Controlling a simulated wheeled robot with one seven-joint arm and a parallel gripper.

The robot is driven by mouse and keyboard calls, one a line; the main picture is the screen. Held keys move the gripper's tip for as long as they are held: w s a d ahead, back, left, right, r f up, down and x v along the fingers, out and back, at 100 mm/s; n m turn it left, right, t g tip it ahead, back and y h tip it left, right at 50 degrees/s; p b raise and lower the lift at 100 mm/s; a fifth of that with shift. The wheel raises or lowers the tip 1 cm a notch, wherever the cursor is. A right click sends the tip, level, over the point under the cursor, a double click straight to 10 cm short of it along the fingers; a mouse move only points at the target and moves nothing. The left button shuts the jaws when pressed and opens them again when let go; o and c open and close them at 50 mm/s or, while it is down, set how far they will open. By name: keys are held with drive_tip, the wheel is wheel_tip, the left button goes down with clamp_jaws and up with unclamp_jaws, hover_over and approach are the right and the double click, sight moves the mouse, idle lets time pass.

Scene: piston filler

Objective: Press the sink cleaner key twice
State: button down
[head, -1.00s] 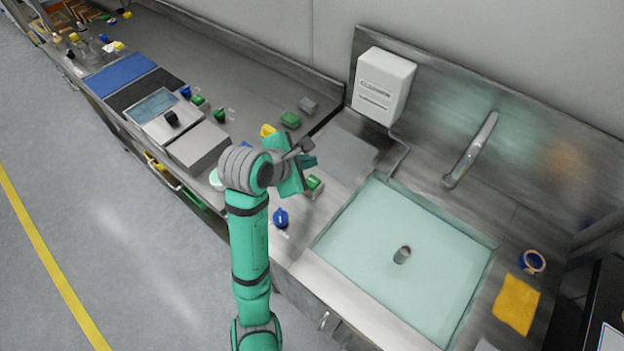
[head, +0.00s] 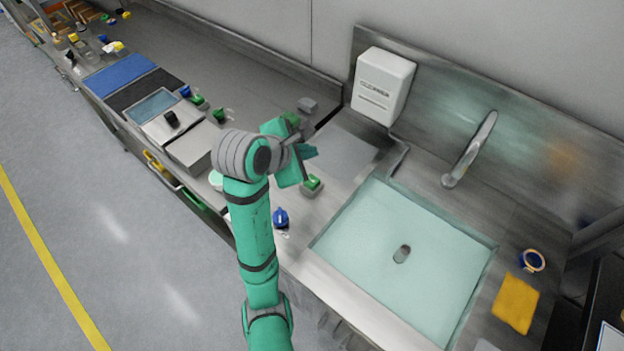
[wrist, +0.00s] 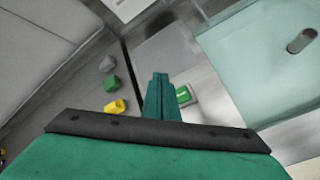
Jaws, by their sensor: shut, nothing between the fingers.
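A green key (head: 312,183) on a grey base sits on the steel counter left of the sink basin. It shows in the wrist view as a green block with a small white label (wrist: 184,94). I cannot read that label, so I cannot tell whether it is the sink cleaner key. My gripper (head: 311,152) is shut and empty, above the counter near this key. In the wrist view the closed green fingertips (wrist: 160,78) appear just left of the key, with a gap in the picture. Contact with it is not visible.
A white dispenser box (head: 382,86) hangs on the wall behind. The teal sink basin (head: 400,290) with its faucet (head: 470,150) lies to the right. A blue knob (head: 281,217) stands near the front edge. Yellow (wrist: 115,107), green (wrist: 111,83) and grey (wrist: 107,63) blocks lie left of the fingers.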

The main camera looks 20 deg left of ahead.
sight(309, 183)
idle(0.4)
drive_tip(key=shift+f, duration=4.35)
drive_tip(key=shift+w, duration=0.1)
drive_tip(key=shift+a, duration=0.1)
drive_tip(key=shift+f, duration=0.45)
drive_tip(key=shift+f, duration=0.8)
drive_tip(key=shift+r, duration=1.25)
